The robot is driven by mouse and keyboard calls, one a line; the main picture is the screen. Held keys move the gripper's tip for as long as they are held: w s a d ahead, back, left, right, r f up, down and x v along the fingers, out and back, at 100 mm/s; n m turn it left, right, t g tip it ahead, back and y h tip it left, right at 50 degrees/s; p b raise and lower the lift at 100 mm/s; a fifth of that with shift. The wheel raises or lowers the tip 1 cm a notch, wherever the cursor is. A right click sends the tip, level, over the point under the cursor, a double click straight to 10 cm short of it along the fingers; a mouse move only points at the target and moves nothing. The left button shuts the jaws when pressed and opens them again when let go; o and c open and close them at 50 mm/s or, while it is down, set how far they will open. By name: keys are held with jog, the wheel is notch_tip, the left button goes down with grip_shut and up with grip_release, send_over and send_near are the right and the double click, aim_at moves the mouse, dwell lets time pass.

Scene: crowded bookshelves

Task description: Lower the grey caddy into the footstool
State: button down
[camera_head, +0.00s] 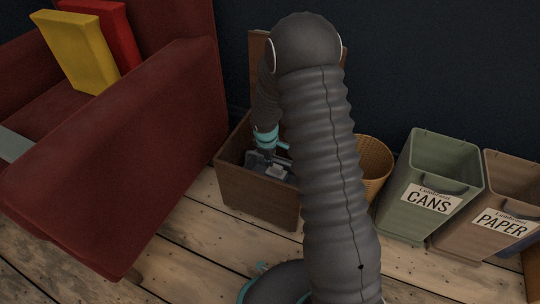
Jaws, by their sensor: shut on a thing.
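The footstool (255,194) is an open brown box on the floor, with its raised lid (258,62) behind it. The grey caddy (278,171) is small in the picture and shows within the box's opening, below the rim line. I cannot tell if it touches the bottom. My gripper (267,153) points down over the box and is shut on the grey caddy. The fingertips are small and dark, and my arm hides the right part of the box.
A red armchair (125,150) with yellow (78,52) and red cushions stands close on the left. A wicker basket (374,168), a green cans bin (412,190) and a brown paper bin (480,228) stand on the right. Bare floorboards lie in front.

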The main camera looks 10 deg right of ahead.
jog(key=shift+f, duration=0.2)
jog(key=c, duration=1.1)
grip_release()
jog(key=w+p+v, duration=0.1)
jog(key=p+v, duration=0.4)
jog(key=v, duration=0.1)
jog(key=w+d+p+v, duration=0.1)
jog(key=p+v, duration=0.4)
jog(key=v, duration=0.2)
jog(key=w+d+r+p+v, duration=0.1)
jog(key=p+v, duration=0.4)
jog(key=v, duration=0.1)
jog(key=shift+w+d+r, duration=0.15)
jog(key=shift+r, duration=0.05)
dwell(0.4)
